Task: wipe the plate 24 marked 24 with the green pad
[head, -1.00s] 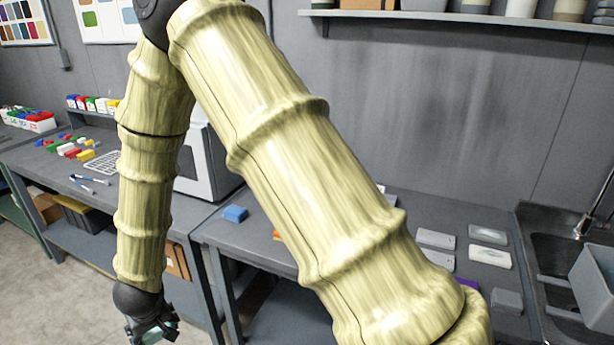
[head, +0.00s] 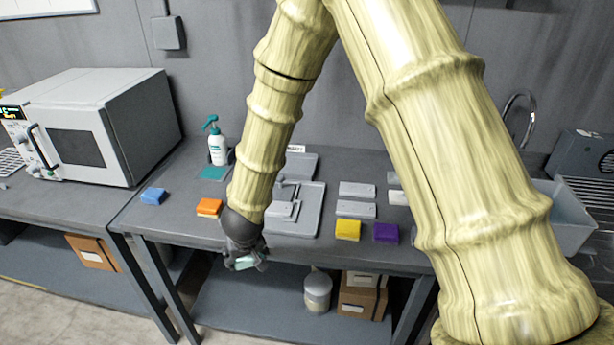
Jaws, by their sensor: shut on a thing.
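My gripper (head: 246,264) hangs in front of the bench's front edge in the head view. It is shut on a pale green pad (head: 244,263), which is partly hidden by the fingers. Several flat grey plates lie on the bench to the right of my gripper: one plate (head: 357,189) behind another plate (head: 356,209), and a paler one (head: 397,198) partly hidden by my arm. Any numbers on them are too small to read, so I cannot tell which is plate 24.
Blue (head: 153,196), orange (head: 209,208), yellow (head: 348,229) and purple (head: 386,232) blocks lie along the bench front. A grey tray (head: 312,217) lies behind my gripper. A spray bottle (head: 217,146) and an oven (head: 95,128) stand left, a grey basin (head: 562,222) right.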

